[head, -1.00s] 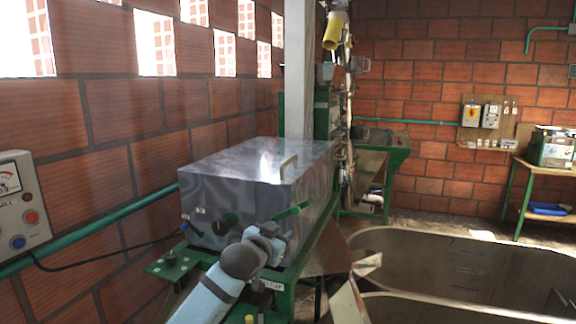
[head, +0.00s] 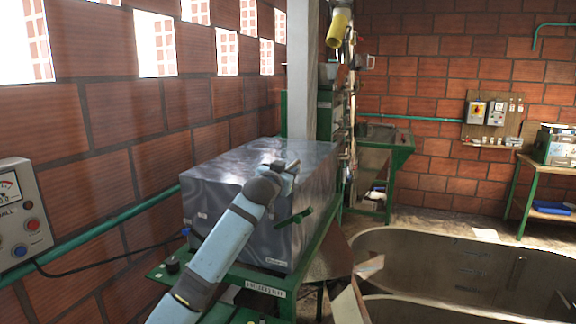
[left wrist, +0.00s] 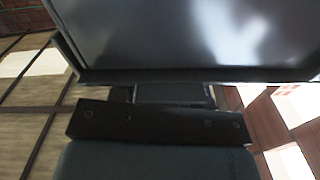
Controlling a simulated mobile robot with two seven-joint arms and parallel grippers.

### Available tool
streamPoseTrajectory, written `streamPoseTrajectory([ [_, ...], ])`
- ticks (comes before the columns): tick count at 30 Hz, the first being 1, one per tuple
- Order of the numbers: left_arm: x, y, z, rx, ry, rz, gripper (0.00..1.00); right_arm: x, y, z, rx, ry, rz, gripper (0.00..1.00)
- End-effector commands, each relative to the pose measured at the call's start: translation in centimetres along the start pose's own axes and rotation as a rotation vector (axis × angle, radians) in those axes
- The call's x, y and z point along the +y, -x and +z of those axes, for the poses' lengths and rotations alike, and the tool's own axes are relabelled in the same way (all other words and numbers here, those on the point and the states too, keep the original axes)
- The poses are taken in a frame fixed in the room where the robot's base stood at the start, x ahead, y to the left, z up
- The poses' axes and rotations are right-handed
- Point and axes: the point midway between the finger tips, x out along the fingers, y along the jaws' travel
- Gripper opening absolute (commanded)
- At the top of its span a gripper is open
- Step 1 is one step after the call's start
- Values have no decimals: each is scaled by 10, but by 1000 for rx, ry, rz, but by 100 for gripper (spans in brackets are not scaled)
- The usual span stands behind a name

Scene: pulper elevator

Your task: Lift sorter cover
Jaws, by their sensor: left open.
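The sorter cover (head: 225,180) is a grey, shiny metal box-like lid on a green frame. Its top also fills the upper part of the left wrist view (left wrist: 200,35). My left gripper (head: 292,168) is over the cover's top, close to where the handle was visible earlier. My arm hides most of that handle now, and I cannot tell whether the gripper touches it. The gripper is open. In the left wrist view its dark body lies across the lower middle. My right gripper is not in view.
A grey control box (head: 20,215) hangs on the brick wall at the left. Large metal tanks (head: 440,250) stand on the floor at the right. A concrete post (head: 302,70) rises behind the cover.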

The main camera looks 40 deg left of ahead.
Motion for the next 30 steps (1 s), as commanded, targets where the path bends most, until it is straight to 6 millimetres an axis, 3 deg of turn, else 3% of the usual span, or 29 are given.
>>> streamPoseTrajectory([
  [6,0,-22,-1,0,1,0,42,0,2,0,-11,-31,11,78],
  [16,0,-24,0,1,1,1,42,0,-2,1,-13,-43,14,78],
  [21,0,-24,0,1,0,0,3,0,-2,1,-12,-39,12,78],
  [22,0,-24,0,1,0,0,0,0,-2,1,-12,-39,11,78],
  [30,-2,-24,-5,2,13,0,0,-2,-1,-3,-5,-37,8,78],
])
